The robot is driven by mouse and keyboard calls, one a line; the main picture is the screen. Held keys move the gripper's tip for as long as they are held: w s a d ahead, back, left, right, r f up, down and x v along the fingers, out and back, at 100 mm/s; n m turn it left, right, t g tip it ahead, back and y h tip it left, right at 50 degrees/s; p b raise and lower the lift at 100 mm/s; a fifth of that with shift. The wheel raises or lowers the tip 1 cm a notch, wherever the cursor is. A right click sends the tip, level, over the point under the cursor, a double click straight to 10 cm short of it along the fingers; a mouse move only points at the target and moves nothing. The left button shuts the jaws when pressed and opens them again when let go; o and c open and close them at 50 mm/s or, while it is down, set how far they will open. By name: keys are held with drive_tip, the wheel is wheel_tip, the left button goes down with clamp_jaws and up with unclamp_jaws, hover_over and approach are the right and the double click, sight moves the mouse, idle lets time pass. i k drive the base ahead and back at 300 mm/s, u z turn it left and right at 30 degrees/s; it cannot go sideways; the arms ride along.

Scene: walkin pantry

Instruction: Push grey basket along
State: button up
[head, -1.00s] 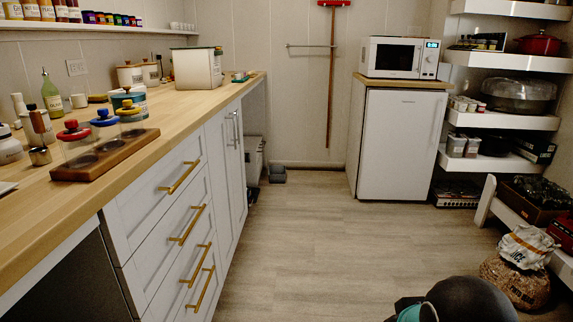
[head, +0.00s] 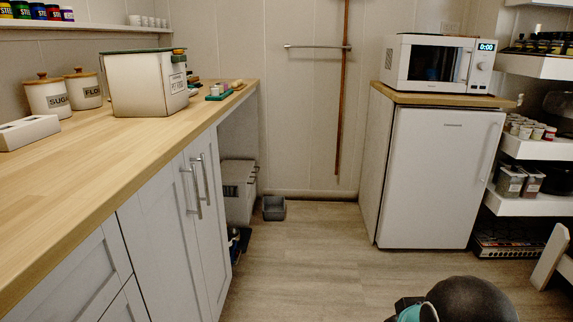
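A small grey basket (head: 274,208) stands upright on the floor near the back wall, just right of the open space under the counter's far end. It looks empty, though its inside is small in the picture. Nothing touches it from my side. Only a dark rounded part of my own arm with a teal band shows at the bottom right of the head view. My gripper's fingers do not show.
A larger pale grey box (head: 238,190) stands under the counter, left of the basket. Dark items (head: 236,242) lie on the floor by the cabinet. A white fridge (head: 438,175) stands to the right. The floor (head: 320,250) between is clear.

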sight(273, 208)
drive_tip(key=u, duration=0.05)
drive_tip(key=i, duration=3.35)
drive_tip(key=u, duration=0.45)
